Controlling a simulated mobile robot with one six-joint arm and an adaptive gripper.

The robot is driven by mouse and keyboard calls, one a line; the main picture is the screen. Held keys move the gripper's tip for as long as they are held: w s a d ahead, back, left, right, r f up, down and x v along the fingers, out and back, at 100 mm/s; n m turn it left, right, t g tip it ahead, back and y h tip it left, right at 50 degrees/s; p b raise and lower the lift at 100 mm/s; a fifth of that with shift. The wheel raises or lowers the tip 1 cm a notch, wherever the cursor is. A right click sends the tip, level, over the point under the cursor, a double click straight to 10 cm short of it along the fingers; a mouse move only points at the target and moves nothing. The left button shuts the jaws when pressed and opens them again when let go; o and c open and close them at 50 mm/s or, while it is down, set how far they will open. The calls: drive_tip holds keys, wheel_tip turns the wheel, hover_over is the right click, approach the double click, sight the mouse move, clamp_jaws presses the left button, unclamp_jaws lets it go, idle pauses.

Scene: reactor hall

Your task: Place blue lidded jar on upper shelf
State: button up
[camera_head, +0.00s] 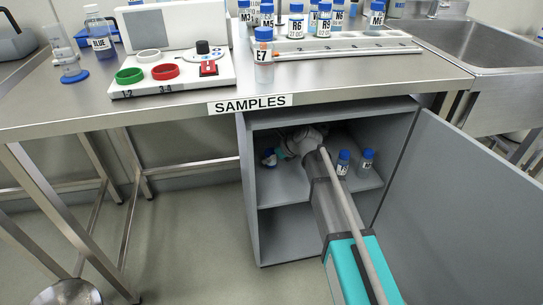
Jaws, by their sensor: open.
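My arm reaches into the open grey cabinet under the table, over its upper shelf (355,182). My gripper (281,153) is small and partly hidden at the arm's far end. It is open, close to the right side of a blue-lidded jar (269,158) at the left of the upper shelf. I cannot tell whether they touch. Two more blue-lidded jars, one (343,162) and another (366,161), stand upright on the same shelf, to the right of my arm. Another blue-lidded jar, labelled E7 (264,56), stands on the table's front edge.
The cabinet door (460,200) is swung open to the right. The lower shelf (288,235) looks empty where visible. The table (190,100) above holds a white device with green and red rings (170,74), several jars on a rack (345,45) and a BLUE bottle (99,35).

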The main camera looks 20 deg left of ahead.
drive_tip(key=shift+p+v, duration=1.95)
drive_tip(key=shift+v, duration=0.8)
drive_tip(key=shift+p+v, duration=0.65)
drive_tip(key=shift+v, duration=0.4)
